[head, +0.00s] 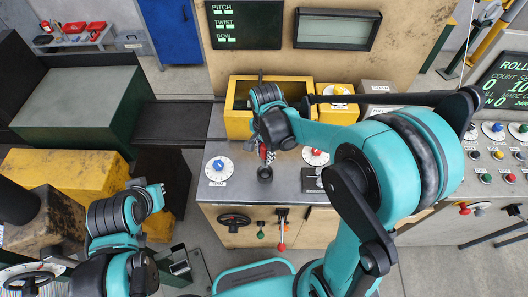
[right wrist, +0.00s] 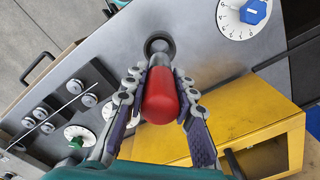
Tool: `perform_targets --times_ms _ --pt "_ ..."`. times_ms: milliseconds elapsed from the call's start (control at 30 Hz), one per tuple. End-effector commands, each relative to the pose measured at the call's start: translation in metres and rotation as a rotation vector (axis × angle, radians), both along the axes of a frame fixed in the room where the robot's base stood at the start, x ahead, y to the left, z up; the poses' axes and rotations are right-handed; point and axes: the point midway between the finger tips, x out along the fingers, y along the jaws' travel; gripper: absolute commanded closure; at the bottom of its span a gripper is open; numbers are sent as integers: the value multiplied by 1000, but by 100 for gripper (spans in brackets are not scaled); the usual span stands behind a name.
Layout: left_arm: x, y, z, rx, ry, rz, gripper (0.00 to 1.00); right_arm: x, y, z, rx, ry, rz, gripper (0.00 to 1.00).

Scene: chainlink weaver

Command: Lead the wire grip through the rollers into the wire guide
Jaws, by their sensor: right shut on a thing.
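My right gripper (right wrist: 158,92) is shut on a red, rounded grip, which I take to be the wire grip (right wrist: 161,97). In the head view the red grip (head: 264,152) shows below my right gripper (head: 268,140), above the grey bench top. A dark round holder (right wrist: 159,45) is just past the grip's end; whether they touch I cannot tell. I cannot make out the wire guide. My left gripper (head: 151,194) is low at the left; its fingers are unclear.
A yellow open box (head: 238,124) stands at the back of the bench. Dials with a blue knob (head: 218,165) and a red knob (head: 316,152) flank the grip. A handwheel (head: 234,220) and levers are on the bench front. The bench top (head: 222,190) is clear near its left front edge.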

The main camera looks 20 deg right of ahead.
Motion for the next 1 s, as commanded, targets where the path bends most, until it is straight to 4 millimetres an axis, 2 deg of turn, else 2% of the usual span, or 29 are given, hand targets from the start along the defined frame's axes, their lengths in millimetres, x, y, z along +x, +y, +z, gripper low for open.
perform_targets --times_ms 600,1000 --pt "0 0 -50 0 0 0 100 0 0 -63 0 0 1 100" --pt "0 0 -53 0 0 0 100 0 0 -67 0 0 1 100"
